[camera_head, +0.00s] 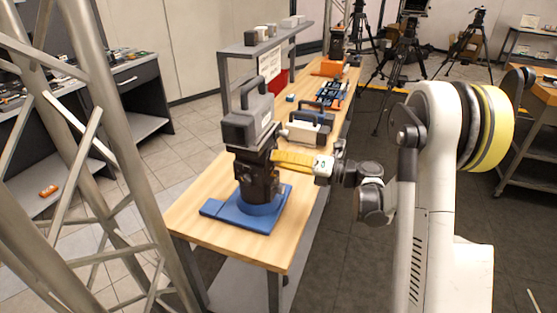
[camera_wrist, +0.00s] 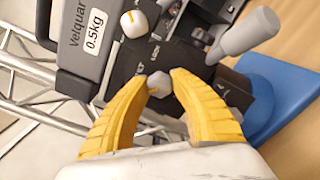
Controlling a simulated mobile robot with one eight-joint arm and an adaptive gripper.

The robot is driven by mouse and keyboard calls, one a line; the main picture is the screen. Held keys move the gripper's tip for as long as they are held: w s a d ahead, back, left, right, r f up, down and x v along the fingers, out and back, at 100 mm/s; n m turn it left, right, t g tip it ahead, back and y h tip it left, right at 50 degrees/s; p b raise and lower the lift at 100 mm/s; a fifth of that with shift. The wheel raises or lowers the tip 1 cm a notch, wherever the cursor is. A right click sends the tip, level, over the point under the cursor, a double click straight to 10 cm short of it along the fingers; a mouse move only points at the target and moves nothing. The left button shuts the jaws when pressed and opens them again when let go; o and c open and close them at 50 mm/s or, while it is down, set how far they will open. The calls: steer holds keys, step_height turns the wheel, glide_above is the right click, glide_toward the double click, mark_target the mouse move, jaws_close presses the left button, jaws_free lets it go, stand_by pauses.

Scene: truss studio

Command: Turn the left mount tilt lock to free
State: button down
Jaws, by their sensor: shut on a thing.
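The left mount (camera_head: 258,175) is a dark pan-tilt head on a blue base plate (camera_head: 214,209), with a grey camera body (camera_head: 248,122) on top. The wrist view shows its dark side panel with partly legible lettering. The tilt lock (camera_wrist: 159,82) is a small light grey knob with a yellow mark, set on that panel. My gripper (camera_wrist: 159,84) has its yellow fingers shut on this knob, one on each side. In the head view my gripper (camera_head: 277,160) reaches the mount from the right, and the knob is hidden there.
A white knob with an orange mark (camera_wrist: 134,24) and a grey handle (camera_wrist: 244,36) sit near my fingers. The wooden bench (camera_head: 188,216) carries a second device (camera_head: 309,128) behind the mount. A truss (camera_head: 105,150) stands at the left.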

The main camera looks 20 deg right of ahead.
stand_by(0.3)
steer(key=c, duration=1.1)
jaws_free()
steer(key=v, duration=1.2)
